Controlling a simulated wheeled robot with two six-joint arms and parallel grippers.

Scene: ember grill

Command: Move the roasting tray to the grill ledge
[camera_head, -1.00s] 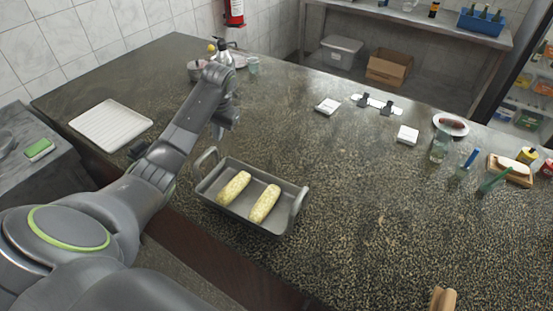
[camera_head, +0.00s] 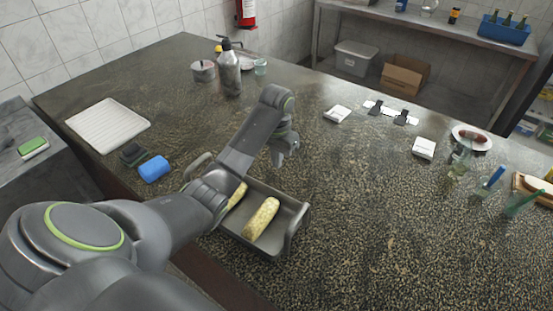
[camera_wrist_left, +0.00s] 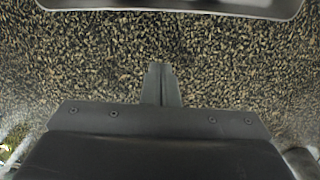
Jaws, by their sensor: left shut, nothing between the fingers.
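The roasting tray (camera_head: 292,232) is a grey metal pan with raised end handles, standing on the dark speckled counter. Two yellow corn cobs (camera_head: 262,218) lie in it. My left arm passes over the tray and hides part of its left side. My left gripper (camera_head: 279,160) is beyond the tray's far side, over bare counter. In the left wrist view its fingers (camera_wrist_left: 161,70) are shut and empty, pointing at the counter. A metal rim crosses the top of that view; I cannot tell whose it is. I cannot make out the grill ledge. My right gripper is out of view.
A white ribbed tray (camera_head: 108,126), a blue block (camera_head: 154,169) and a dark item lie at the left. A bottle (camera_head: 229,72) and a pot (camera_head: 203,71) stand at the back. Several small items line the right. The counter's middle is clear.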

